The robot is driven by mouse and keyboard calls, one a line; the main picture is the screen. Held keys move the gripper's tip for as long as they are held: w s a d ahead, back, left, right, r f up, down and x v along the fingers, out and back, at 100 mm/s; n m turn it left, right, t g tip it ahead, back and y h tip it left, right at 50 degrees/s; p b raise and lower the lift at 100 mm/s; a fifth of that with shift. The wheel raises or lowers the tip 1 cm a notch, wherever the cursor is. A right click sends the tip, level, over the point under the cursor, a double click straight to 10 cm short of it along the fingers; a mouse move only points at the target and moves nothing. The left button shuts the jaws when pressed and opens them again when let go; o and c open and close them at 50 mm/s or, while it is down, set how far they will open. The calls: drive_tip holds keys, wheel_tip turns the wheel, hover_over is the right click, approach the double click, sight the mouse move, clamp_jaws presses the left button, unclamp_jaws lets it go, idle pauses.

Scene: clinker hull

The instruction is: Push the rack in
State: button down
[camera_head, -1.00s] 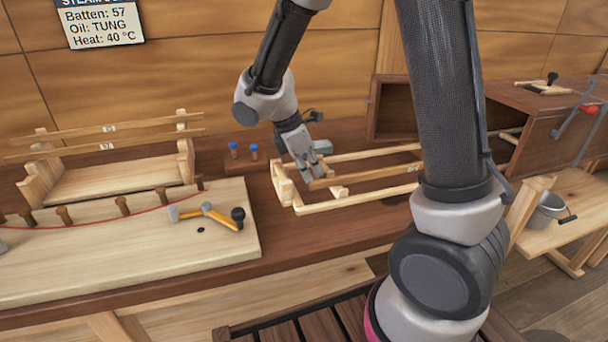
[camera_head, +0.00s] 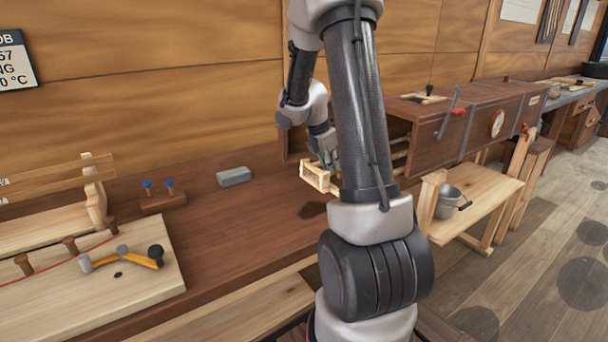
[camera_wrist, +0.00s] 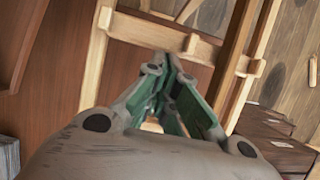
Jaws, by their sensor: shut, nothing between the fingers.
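The rack (camera_head: 315,176) is a pale wooden frame lying on the bench, its near end left of the brown box (camera_head: 440,140). Its rails run right towards the box's open left end; my arm hides much of the middle. My gripper (camera_head: 331,162) is shut and empty at the rack's end. In the wrist view the rack's end crossbar (camera_wrist: 150,33) lies across, just beyond my closed fingers (camera_wrist: 168,75), between two side rails. I cannot tell whether the fingers touch the crossbar.
A grey block (camera_head: 234,176) and a small stand with two blue-topped pegs (camera_head: 163,202) sit on the bench to the left. A board with a yellow-handled tool (camera_head: 125,260) is at front left. A bucket (camera_head: 447,203) stands on a low wooden bench at right.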

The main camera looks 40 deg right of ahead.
drive_tip(key=d, duration=1.1)
drive_tip(key=shift+s, duration=0.3)
